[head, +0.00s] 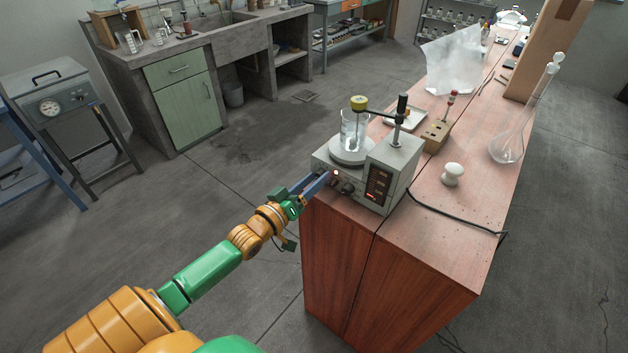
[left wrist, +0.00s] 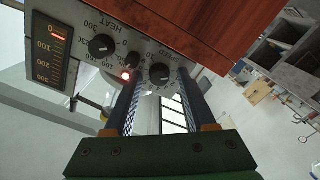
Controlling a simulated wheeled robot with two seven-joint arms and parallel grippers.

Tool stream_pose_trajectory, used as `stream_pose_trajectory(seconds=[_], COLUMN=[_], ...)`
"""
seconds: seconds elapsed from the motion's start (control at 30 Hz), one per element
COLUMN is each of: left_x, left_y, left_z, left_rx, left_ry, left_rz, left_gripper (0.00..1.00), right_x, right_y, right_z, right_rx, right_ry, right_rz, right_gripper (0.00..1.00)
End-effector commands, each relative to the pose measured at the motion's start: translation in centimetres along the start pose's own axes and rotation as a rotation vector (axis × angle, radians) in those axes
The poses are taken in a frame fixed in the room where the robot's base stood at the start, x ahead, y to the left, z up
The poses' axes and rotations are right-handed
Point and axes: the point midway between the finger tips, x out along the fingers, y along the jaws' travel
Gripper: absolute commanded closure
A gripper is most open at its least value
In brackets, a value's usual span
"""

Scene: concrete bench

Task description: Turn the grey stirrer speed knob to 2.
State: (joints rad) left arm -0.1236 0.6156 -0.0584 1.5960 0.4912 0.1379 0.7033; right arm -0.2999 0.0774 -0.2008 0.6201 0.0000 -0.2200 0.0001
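The stirrer hotplate (head: 391,158) stands at the near left end of the wooden bench. In the left wrist view its front panel is upside down, with the dark grey speed knob (left wrist: 159,74) in a ring of numbers. A black heat knob (left wrist: 101,46) sits beside it, and a lit red lamp (left wrist: 126,76) lies between them. My left gripper (head: 318,184) is at the panel. In the left wrist view its two fingers (left wrist: 159,84) are apart, one on each side of the speed knob. I cannot tell whether they touch it. The knob's pointer is too small to read surely.
A beaker (head: 354,131) stands on the hotplate's top plate beside a clamp post (head: 399,120). A wooden block (head: 436,136), a white knobbed object (head: 453,174) and a glass flask (head: 507,148) stand further right. A black cable (head: 460,222) crosses the bench top (head: 440,240).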

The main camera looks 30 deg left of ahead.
Motion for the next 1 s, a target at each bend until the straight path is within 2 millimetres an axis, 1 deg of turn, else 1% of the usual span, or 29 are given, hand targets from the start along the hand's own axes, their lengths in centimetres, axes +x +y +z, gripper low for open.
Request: stream_pose_trajectory(seconds=[0.03, 0.07, 0.1, 0.17, 0.2, 0.43, 0.57, 0.77, 1.0], left_x=[0.0, 0.0, 0.0, 0.0, 0.0, 0.0, 0.0, 0.0, 0.0], left_y=[0.0, 0.0, 0.0, 0.0, 0.0, 0.0, 0.0, 0.0, 0.0], left_z=[0.0, 0.0, 0.0, 0.0, 0.0, 0.0, 0.0, 0.0, 0.0], left_rx=[0.0, 0.0, 0.0, 0.0, 0.0, 0.009, 0.045, 0.165, 0.377], left_ry=[0.0, 0.0, 0.0, 0.0, -0.001, -0.001, -0.002, -0.002, -0.003], left_rz=[0.0, 0.0, 0.0, 0.0, 0.0, -0.001, -0.001, -0.002, -0.002], left_gripper=[0.61, 0.69, 0.8, 0.96, 1.0, 1.0, 1.0, 1.0, 1.0], right_x=[0.0, 0.0, 0.0, 0.0, 0.0, -0.1, -0.2, -0.7, -1.4], right_y=[0.1, 0.1, 0.1, 0.2, 0.2, 0.3, 0.3, 0.3, 0.3], right_z=[0.0, 0.0, 0.0, 0.0, 0.1, 0.1, 0.1, 0.0, -0.1], right_rx=[0.0, 0.0, 0.0, -0.001, -0.001, -0.001, -0.001, 0.0, 0.0], right_ry=[0.0, 0.0, 0.0, -0.001, -0.001, -0.001, -0.001, -0.001, -0.001], right_rz=[0.001, 0.001, 0.002, 0.003, 0.003, 0.005, 0.005, 0.005, 0.004], right_gripper=[0.5, 0.5, 0.5, 0.5, 0.5, 0.5, 0.5, 0.5, 0.5])
